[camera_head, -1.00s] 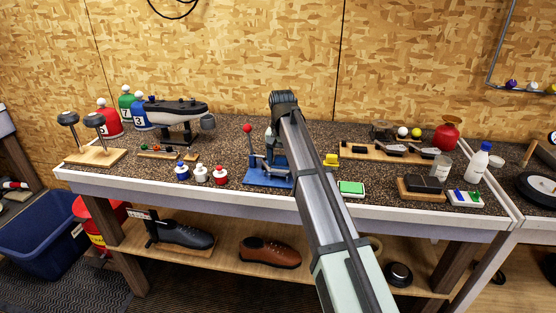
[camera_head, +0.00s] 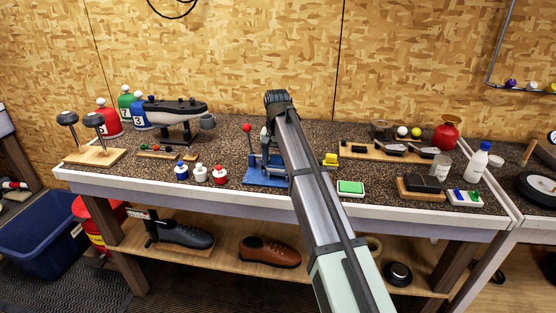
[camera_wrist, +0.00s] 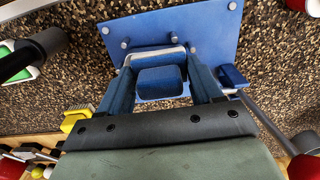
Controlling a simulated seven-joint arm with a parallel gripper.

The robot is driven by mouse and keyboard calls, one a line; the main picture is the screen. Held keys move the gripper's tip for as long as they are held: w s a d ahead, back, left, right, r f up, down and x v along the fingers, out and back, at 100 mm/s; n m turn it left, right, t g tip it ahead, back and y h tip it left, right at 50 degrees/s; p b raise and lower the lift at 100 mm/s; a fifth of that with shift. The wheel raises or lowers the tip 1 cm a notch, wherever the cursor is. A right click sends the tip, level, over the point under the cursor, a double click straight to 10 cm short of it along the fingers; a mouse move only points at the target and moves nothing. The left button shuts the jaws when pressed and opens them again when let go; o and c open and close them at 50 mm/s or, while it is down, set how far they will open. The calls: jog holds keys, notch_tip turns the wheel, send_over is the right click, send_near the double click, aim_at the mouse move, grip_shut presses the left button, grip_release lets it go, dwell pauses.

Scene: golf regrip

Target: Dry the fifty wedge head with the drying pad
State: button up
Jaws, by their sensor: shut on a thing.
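In the wrist view my gripper (camera_wrist: 163,72) points down over a blue bench fixture (camera_wrist: 210,28). Its fingers are shut on a blue block with a pale metallic edge (camera_wrist: 161,80). I cannot tell whether this block is a pad or part of the fixture. In the head view the blue fixture (camera_head: 262,178) stands mid-bench, partly behind my arm, which hides the fingertips. Dark club heads (camera_head: 395,149) lie on a wooden rack at the back right; I cannot tell which is the fifty wedge. A green pad in a white tray (camera_head: 351,188) lies at the front edge.
The fixture's red-knobbed lever (camera_head: 247,128) stands up close to my gripper. A yellow brush (camera_head: 331,159) is right of my arm. Small bottles (camera_head: 201,174) stand left of the fixture. A black block (camera_head: 425,183) and a white bottle (camera_head: 479,163) are at right.

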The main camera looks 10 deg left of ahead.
jog(key=shift+d, duration=1.1)
jog(key=shift+a, duration=1.15)
jog(key=shift+d, duration=0.1)
jog(key=shift+d, duration=0.45)
jog(key=shift+r, duration=0.1)
jog(key=shift+r, duration=3.45)
jog(key=shift+w+d, duration=0.1)
